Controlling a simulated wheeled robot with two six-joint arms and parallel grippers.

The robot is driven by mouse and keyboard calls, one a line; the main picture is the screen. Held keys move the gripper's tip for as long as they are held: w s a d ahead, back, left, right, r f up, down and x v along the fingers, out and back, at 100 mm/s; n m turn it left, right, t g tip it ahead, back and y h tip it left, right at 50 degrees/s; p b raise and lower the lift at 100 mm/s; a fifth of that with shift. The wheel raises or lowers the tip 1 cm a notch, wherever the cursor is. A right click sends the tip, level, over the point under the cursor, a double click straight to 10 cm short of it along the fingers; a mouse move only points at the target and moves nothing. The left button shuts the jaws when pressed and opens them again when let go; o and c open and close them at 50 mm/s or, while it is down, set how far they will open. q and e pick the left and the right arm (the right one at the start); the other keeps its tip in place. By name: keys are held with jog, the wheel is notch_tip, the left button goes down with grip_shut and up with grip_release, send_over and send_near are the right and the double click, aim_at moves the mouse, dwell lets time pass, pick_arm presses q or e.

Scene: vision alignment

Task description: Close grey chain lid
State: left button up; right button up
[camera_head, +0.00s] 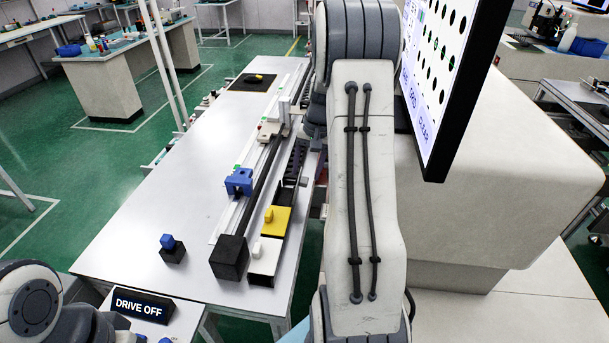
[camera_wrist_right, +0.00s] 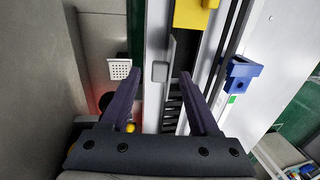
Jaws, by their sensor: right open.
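The grey chain lid (camera_wrist_right: 172,62) shows in the right wrist view as a narrow grey strip with a small square grey tab (camera_wrist_right: 160,72) on its left side. It appears raised beside the channel, where the dark ribbed chain (camera_wrist_right: 173,112) lies exposed. My right gripper (camera_wrist_right: 160,78) is open and empty, its two dark fingers spread on either side of the tab in the picture. I cannot tell whether they touch it. In the head view the dark chain (camera_head: 297,158) runs beside the rail, and my right arm covers much of that side. My left gripper is not in view.
A yellow block (camera_head: 275,222), a white block (camera_head: 267,259) and a black block (camera_head: 229,259) stand at the rail's near end. A blue carriage (camera_head: 238,182) sits on the rail. The monitor (camera_head: 450,75) is close to my right arm. The left tabletop (camera_head: 160,190) is mostly clear.

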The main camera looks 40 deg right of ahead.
aim_at(303, 182)
jog(key=shift+w+a+f, duration=0.1)
jog(key=shift+w+f, duration=0.05)
jog(key=shift+f, duration=0.75)
jog(key=shift+w+a+f, duration=0.1)
jog(key=shift+f, duration=0.8)
grip_shut()
jog(key=shift+p, duration=0.3)
jog(key=shift+r, duration=0.1)
jog(key=shift+p, duration=0.35)
